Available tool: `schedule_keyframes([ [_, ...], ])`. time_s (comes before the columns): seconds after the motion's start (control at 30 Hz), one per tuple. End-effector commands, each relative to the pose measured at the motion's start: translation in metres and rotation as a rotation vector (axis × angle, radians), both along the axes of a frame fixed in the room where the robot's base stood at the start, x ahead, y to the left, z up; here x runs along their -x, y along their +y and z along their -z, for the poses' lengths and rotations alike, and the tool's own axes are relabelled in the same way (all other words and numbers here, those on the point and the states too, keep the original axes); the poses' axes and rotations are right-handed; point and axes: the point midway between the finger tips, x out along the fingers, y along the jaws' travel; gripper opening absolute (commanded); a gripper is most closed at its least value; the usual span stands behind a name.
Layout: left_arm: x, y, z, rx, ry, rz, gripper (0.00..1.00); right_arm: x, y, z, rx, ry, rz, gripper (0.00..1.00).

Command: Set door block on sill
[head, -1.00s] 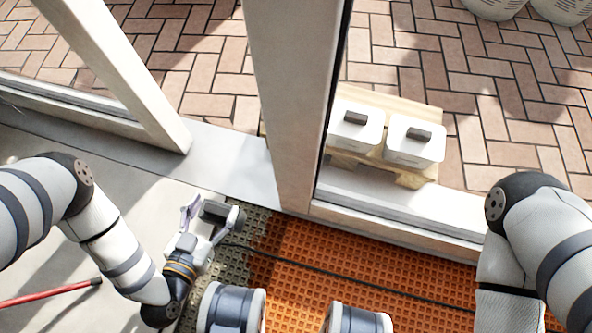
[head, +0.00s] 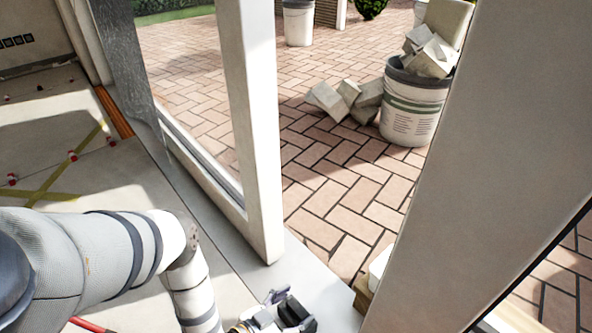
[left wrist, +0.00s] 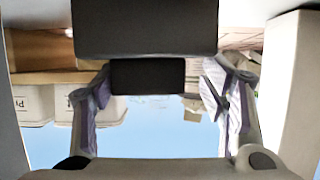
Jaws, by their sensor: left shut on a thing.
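My left gripper (head: 275,312) is at the bottom edge of the head view, shut on the dark door block (head: 296,309). The block also shows in the left wrist view (left wrist: 148,76), dark between the two fingers (left wrist: 160,105). The sill (head: 318,288) is the pale grey strip across the doorway, and the gripper with the block appears over or beside its near side. I cannot tell whether the block touches it. The lower part of the gripper is cut off by the picture edge. My right gripper is out of view.
A white door frame post (head: 255,150) stands left of the opening and a wide post (head: 440,180) stands right. Brick paving (head: 340,190) lies outside, with a rubble-filled bucket (head: 412,108) and loose blocks (head: 345,98). A red rod (head: 88,325) lies on the floor at lower left.

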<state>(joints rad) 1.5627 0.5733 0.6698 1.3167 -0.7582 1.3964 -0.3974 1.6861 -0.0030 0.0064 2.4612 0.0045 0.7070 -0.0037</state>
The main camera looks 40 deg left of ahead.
Motion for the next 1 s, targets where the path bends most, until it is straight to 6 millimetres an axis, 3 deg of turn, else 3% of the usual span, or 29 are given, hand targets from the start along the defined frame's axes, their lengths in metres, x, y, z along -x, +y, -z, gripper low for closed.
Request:
schedule_keyframes([
  [0.07,-0.002,0.001,0.008,-0.002,-0.007,-0.002,0.18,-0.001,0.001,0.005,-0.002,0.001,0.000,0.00],
  [0.4,-0.002,0.000,0.010,-0.001,-0.007,-0.001,0.18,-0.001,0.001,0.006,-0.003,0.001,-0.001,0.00],
  [0.43,-0.001,0.000,0.011,-0.001,-0.004,-0.001,0.68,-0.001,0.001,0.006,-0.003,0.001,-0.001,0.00],
  [0.5,-0.001,0.000,0.011,-0.002,-0.004,-0.001,0.84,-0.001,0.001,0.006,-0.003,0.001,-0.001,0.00],
  [0.87,-0.001,0.001,0.008,-0.001,-0.004,-0.003,0.86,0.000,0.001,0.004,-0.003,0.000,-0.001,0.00],
  [1.0,0.022,0.001,-0.005,0.000,-0.001,-0.001,0.86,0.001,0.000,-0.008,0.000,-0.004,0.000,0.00],
])
